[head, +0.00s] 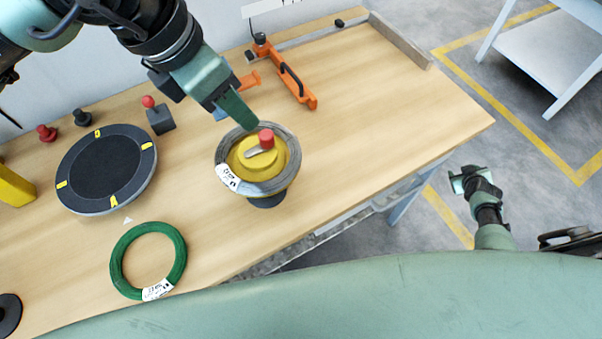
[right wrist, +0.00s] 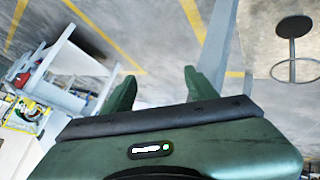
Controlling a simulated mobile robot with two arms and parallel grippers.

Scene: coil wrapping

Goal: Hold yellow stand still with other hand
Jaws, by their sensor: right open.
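The yellow stand (head: 275,165) stands on the wooden table in the head view, with a red knob (head: 266,138) and a small metal lever on top. A grey wire coil (head: 222,150) with a white label lies around it. My left gripper (head: 244,117) points down at the coil's far edge, close to the stand; whether it touches is unclear. Its fingers overlap in view, so their gap is hidden. My right gripper (head: 469,178) is off the table's right side, well away from the stand. In the right wrist view, its fingers (right wrist: 158,92) are apart and empty.
A green coil (head: 117,263) lies at the front left of the table. A black round turntable (head: 105,165) with yellow marks is at left. An orange clamp tool (head: 290,75) lies behind the stand. The table's right part is clear.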

